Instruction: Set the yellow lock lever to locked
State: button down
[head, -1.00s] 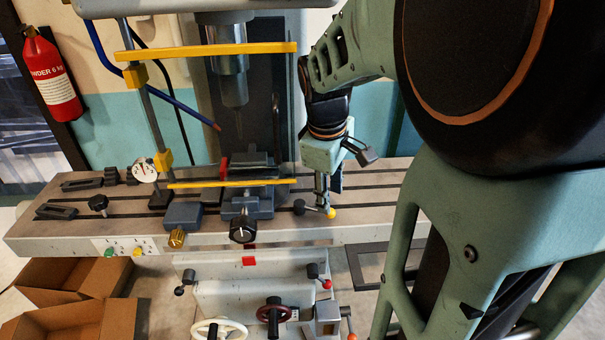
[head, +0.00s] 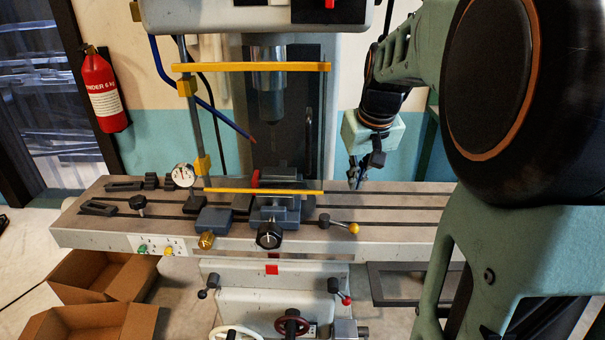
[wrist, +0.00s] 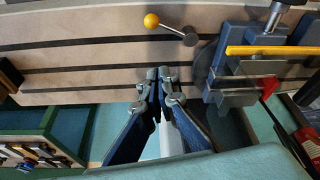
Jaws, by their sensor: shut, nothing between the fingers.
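The yellow lock lever has a yellow ball knob (head: 353,228) on a thin metal arm, which runs right and slightly forward from a dark hub (head: 324,220) on the milling table's front part. In the wrist view the yellow ball (wrist: 151,20) lies at the top, left of the hub (wrist: 190,38). My gripper (head: 356,184) is shut and empty, above and behind the knob, apart from it. Its fingertips (wrist: 160,75) meet in the wrist view below the lever. No locked marking is readable.
The slotted table (head: 400,205) is clear to the lever's right. A vise (head: 278,208) with a yellow-framed guard (head: 265,191) stands to its left. A red-tipped lever (head: 345,300) is below the table. Cardboard boxes (head: 105,275) lie at lower left.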

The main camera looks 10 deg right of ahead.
aim_at(339, 225)
jog(key=shift+m, duration=0.4)
jog(key=x, duration=0.9)
jog(key=shift+w+f+b, duration=0.1)
jog(key=shift+w+b, duration=0.25)
jog(key=shift+w, duration=0.05)
jog(key=shift+s+f, duration=0.1)
jog(key=shift+f, duration=0.25)
jog(key=shift+s, duration=1.2)
jog(key=shift+s+f, duration=0.25)
jog(key=shift+s, duration=0.3)
